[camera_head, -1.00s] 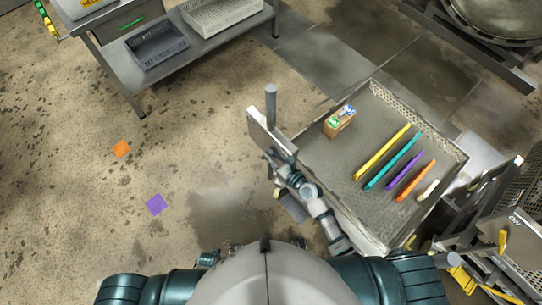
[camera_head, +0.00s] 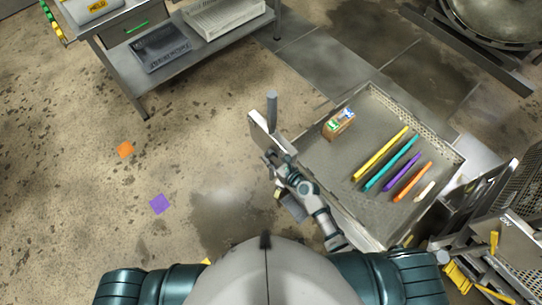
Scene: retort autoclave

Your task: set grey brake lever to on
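A grey upright cylindrical handle (camera_head: 272,107) stands by a pale metal plate (camera_head: 268,133) at the left corner of the tray. A second grey knob (camera_head: 440,257) shows at lower right, near a panel with small lettering that looks like "ON" (camera_head: 506,215). I cannot tell for sure which of the two is the brake lever. My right gripper (camera_head: 277,176) is just below the plate, apart from the upright handle. Its fingers are small and partly hidden, so I cannot tell if it is open. My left gripper is out of view.
A metal tray (camera_head: 345,168) holds a small box (camera_head: 339,123) and several coloured sticks. A steel table (camera_head: 205,48) with bins stands at upper left. Yellow parts (camera_head: 463,275) crowd the lower right.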

